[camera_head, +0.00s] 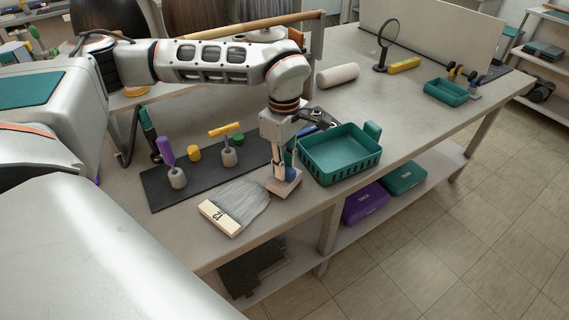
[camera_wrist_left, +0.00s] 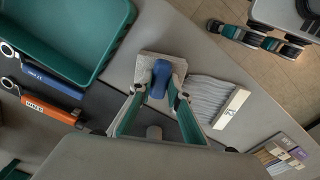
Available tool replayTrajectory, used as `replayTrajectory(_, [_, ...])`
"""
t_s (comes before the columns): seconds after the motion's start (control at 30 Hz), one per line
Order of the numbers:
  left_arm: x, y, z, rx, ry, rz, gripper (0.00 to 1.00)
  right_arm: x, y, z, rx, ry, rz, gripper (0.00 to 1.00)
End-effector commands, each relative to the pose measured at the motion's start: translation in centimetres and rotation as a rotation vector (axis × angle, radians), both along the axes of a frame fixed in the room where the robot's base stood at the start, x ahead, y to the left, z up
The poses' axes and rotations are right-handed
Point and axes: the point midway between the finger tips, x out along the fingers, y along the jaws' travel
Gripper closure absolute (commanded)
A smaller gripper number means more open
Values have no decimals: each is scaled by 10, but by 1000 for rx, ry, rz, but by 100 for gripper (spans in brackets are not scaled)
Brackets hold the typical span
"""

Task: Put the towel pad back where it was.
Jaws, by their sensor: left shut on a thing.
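The towel pad (camera_head: 288,187) is a pale, square block with an upright blue handle (camera_wrist_left: 161,78). My left gripper (camera_head: 281,168) points down with its fingers on both sides of that handle and is shut on it. In the left wrist view the pale pad (camera_wrist_left: 150,62) shows around the fingertips. The pad is between the grey-bristled brush and the green tray, near the table's front edge. I cannot tell whether it touches the table.
A green tray (camera_head: 340,174) stands right of the pad. A brush (camera_head: 226,217) marked 12 lies close on the left. A dark mat (camera_head: 201,190) holds purple- and yellow-handled tools. Wrenches lie behind the tray. The table right of the tray has free room.

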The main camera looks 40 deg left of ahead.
Motion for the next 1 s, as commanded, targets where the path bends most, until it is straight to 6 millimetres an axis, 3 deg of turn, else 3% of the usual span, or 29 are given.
replayTrajectory(0.07, [0, 0, -2, 0, 0, 0, 100, -1, 0, -1, 0, 2, 1, 60])
replayTrajectory(0.1, [0, 0, -2, 0, -1, 0, 78, -1, 0, -2, -1, 4, 0, 60])
replayTrajectory(0.17, [0, 0, -2, 0, 0, 0, 66, -2, 0, -3, -1, 6, -1, 60])
replayTrajectory(0.6, [1, 0, 4, 0, -2, 0, 66, -4, -1, -7, -2, 12, 1, 60])
replayTrajectory(1.0, [1, 0, 83, 0, -6, 1, 66, 3, 2, 12, 11, -5, -2, 60])
